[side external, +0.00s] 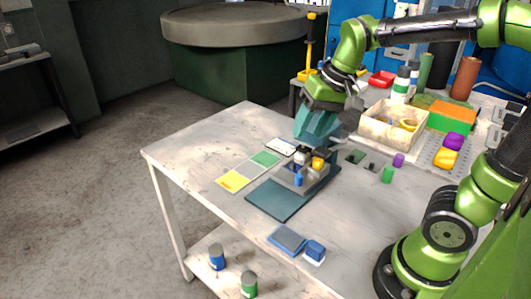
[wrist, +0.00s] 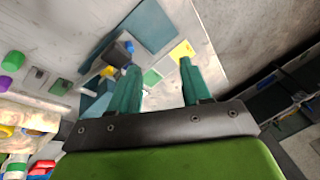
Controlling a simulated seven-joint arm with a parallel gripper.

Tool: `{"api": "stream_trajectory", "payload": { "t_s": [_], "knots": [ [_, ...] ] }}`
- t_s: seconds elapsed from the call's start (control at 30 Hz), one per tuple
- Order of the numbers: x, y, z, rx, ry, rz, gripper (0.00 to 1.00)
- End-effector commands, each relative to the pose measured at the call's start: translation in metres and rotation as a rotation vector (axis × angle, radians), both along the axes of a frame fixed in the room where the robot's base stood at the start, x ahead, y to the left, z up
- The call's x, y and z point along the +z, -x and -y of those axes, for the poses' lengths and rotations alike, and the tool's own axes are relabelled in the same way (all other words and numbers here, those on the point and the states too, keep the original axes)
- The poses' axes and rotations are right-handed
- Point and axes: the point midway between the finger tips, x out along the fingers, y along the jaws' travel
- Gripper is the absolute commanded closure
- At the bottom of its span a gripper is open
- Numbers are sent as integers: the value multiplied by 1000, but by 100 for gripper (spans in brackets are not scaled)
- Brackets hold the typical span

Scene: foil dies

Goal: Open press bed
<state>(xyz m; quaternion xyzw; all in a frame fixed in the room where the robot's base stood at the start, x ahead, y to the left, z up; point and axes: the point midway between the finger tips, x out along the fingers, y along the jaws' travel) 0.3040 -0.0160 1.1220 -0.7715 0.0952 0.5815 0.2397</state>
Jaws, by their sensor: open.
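The press (side external: 315,122) stands mid-table with a teal head above a grey bed (side external: 290,182). A flat teal plate (side external: 283,205) lies in front of the bed. In the wrist view the blue knob (wrist: 128,47) and teal plate (wrist: 150,25) lie beyond my left finger. My gripper (wrist: 160,66) is open with nothing between its fingers. In the side view it is high, close to the press head; its fingertips cannot be made out there.
Yellow and green swatches (side external: 248,170) and a phone-like white slab (side external: 281,146) lie left of the press. A blue pad and block (side external: 315,250) are at the front edge. A bin (side external: 392,125), bottles and coloured blocks crowd the right rear. The table's left part is clear.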

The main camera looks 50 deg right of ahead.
Motion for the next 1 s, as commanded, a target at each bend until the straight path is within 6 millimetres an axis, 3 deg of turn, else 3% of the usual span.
{"api": "stream_trajectory", "payload": {
  "t_s": [0.1, 0.3, 0.57, 1.0],
  "knots": [
    [-16, -28, 25, -55, 33, -140, 52],
    [-35, -54, 55, -122, 93, -285, 52],
    [-51, -59, 63, -142, 112, -326, 52],
    [-141, -58, 62, -141, 113, -327, 52]
  ]
}}
